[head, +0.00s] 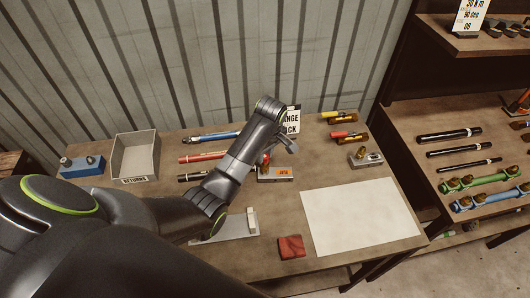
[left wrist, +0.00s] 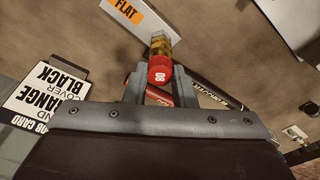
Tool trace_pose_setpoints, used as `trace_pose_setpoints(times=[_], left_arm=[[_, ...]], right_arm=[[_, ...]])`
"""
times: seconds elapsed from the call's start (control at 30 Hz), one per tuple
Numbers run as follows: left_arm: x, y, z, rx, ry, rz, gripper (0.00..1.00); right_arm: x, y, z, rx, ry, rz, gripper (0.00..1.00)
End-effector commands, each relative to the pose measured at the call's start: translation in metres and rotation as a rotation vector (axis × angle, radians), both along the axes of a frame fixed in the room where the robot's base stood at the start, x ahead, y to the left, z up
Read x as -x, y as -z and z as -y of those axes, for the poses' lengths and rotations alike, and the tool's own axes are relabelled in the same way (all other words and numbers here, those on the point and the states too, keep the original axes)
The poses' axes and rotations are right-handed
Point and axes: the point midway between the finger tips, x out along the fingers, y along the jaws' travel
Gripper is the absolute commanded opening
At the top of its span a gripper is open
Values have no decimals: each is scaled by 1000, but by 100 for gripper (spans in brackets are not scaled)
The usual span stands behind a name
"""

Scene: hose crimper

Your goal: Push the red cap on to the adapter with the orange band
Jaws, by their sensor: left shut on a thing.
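The red cap (left wrist: 161,70) sits between the fingertips of my left gripper (left wrist: 160,84), which is shut on it. In the head view, the cap (head: 266,158) is a small red spot below the gripper (head: 279,146). A brass adapter (left wrist: 161,42) is right beyond the cap, in line with it; I cannot tell how far the cap is on it. The adapter is at a pale block with an orange label (left wrist: 128,10), which also shows in the head view (head: 284,174). I cannot make out an orange band on the adapter. My right gripper is out of view.
A job card (left wrist: 45,92) stands beside the gripper. Hoses (head: 203,156) lie to the left, near a grey returns bin (head: 136,157). Another brass fitting on a grey block (head: 365,159), a white sheet (head: 360,215) and a red cloth (head: 291,247) lie to the right and front.

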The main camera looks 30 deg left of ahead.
Motion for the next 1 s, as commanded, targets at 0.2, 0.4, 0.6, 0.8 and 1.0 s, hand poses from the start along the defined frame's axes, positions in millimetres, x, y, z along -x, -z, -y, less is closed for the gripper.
trace_pose_setpoints(times=[0.2,0.4,0.6,0.8,1.0], left_arm=[[0,6,0,0,0,-1,3],[0,12,0,0,0,0,3],[1,17,0,0,0,-1,3],[1,22,0,1,0,-4,3],[1,21,0,1,0,-3,47]], right_arm=[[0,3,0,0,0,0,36],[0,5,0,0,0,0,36],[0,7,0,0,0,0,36],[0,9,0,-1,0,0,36],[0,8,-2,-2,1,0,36]])
